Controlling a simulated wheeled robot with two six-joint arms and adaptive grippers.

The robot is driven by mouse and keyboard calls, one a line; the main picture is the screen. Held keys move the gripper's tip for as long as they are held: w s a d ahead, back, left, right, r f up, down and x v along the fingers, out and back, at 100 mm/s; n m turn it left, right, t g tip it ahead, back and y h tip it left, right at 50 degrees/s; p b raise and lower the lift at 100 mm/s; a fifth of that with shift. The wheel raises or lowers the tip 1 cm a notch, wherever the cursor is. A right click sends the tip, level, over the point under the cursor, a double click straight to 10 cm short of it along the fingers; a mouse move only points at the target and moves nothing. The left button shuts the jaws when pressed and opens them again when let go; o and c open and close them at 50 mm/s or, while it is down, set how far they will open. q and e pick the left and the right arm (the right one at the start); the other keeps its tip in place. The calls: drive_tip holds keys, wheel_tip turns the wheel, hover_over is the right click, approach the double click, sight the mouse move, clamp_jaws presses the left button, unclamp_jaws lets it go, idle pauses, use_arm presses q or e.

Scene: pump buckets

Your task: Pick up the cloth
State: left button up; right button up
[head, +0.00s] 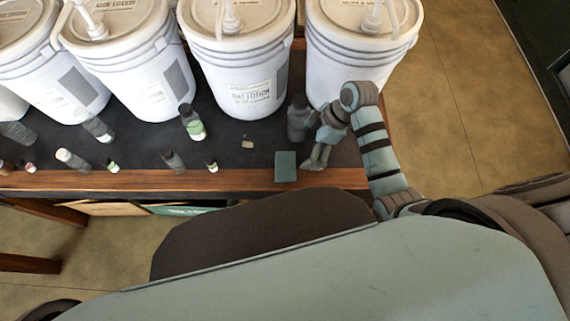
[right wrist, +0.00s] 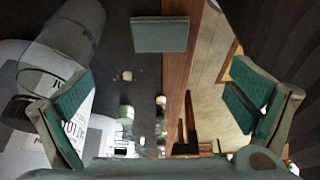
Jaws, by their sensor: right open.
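The cloth (head: 285,166) is a small, flat, dark teal-green square near the front edge of the table, by the wooden border. In the right wrist view the cloth (right wrist: 160,35) lies at the top, between the finger directions and beyond the fingertips. My right gripper (head: 315,165) is just to the right of the cloth, low over the table. Its two teal-padded fingers (right wrist: 160,108) are wide apart with nothing between them. Whether a finger touches the cloth I cannot tell. My left gripper is not in view.
A dark grey bottle (head: 297,118) stands close behind the right gripper. Large white pump buckets (head: 245,75) line the back of the table (head: 235,180). Several small bottles, one with a green label (head: 192,124), and a small beige piece (head: 247,143) are to the left.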

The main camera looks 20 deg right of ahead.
drive_tip(key=b+x, duration=0.3)
drive_tip(key=x, duration=1.1)
drive_tip(key=shift+a, duration=0.25)
drive_tip(key=c, duration=1.1)
drive_tip(key=shift+r, duration=0.15)
wheel_tip(320, 180, up, 11)
drive_tip(key=p, duration=0.4)
wheel_tip(320, 180, up, 9)
hover_over(285, 165)
drive_tip(key=shift+d, duration=0.35)
